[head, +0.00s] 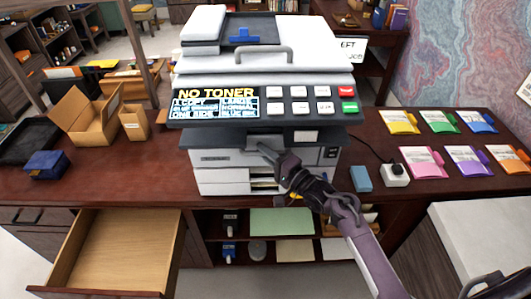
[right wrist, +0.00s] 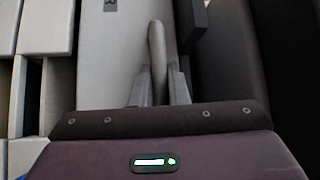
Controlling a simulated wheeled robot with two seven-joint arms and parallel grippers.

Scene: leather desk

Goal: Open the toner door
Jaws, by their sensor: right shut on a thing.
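A grey-white copier (head: 262,70) stands on the desk, with "NO TONER" in yellow on its display (head: 215,103). The toner door (head: 222,158) is the pale front panel below the overhanging control panel. It looks shut or nearly so; the overhang shades its top edge. My right gripper (head: 266,150) is at the door's front. In the right wrist view my right gripper (right wrist: 157,88) is shut on the door's pale upright handle (right wrist: 156,42), which stands between its two fingers. My left gripper is not in view.
An open, empty wooden drawer (head: 118,248) juts out at the lower left. Open cardboard boxes (head: 88,120) stand left of the copier. A blue block (head: 361,178), a white device (head: 395,176) and several coloured packets (head: 424,163) lie on the right.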

